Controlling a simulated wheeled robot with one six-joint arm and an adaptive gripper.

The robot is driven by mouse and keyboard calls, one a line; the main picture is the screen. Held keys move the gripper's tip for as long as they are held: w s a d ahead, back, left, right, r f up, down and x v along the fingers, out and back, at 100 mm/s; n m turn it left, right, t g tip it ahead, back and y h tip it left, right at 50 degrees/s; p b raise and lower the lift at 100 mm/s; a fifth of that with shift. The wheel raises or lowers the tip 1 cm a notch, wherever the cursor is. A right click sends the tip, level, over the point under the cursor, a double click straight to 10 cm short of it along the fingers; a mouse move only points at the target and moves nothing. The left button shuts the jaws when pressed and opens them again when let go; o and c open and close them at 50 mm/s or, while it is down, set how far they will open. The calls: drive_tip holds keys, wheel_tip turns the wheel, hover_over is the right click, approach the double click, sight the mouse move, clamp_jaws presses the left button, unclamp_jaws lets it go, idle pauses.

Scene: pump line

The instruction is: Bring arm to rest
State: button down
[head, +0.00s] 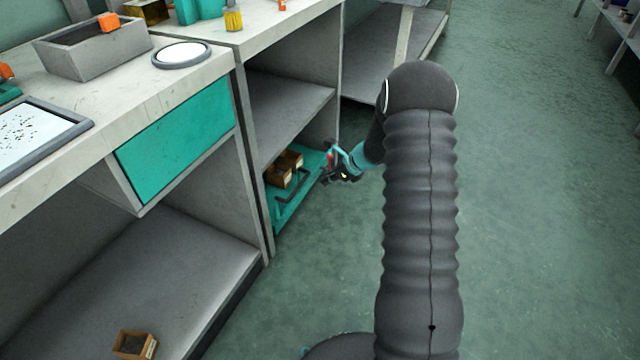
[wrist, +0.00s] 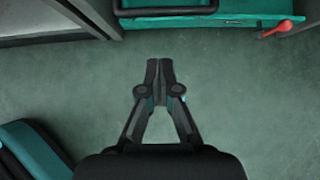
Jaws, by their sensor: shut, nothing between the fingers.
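My gripper (head: 334,160) is at the end of my dark, sleeved arm, in front of the lower shelf opening of the workbench. In the wrist view my gripper (wrist: 160,64) points over bare green floor, its two fingertips together with nothing between them. In the head view it overlaps the right end of a teal tray, and from there I cannot tell whether it touches the tray. In the wrist view the tray's front lies beyond the fingertips, with a gap between.
The teal tray (head: 287,212) with a dark handle holds small brown boxes (head: 279,176). A red-ended item (wrist: 281,29) shows at its edge. Another brown box (head: 135,345) sits on the lower left shelf. A teal drawer (head: 178,145) is above. The floor (head: 540,220) to the right is clear.

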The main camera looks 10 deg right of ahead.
drive_tip(key=shift+v, duration=0.95)
drive_tip(key=s+a+r+n+g, duration=0.2)
drive_tip(key=s+n+g, duration=0.2)
drive_tip(key=s+n, duration=0.7)
drive_tip(key=s+a+r+n+t+h+p, duration=0.1)
drive_tip(key=s+r+n, duration=0.6)
drive_tip(key=s+r, duration=0.7)
drive_tip(key=s+a+r+n+t+h+p, duration=0.1)
drive_tip(key=s+a+r+n+t+h, duration=0.2)
drive_tip(key=s+r+n, duration=0.5)
drive_tip(key=s+a+r+h, duration=0.1)
drive_tip(key=s+r+h, duration=0.1)
drive_tip(key=s+r, duration=0.4)
wheel_tip(320, 180, up, 2)
drive_tip(key=shift+s+r+t+p, duration=0.1)
drive_tip(key=shift+s+t+p, duration=0.2)
drive_tip(key=shift+p, duration=0.1)
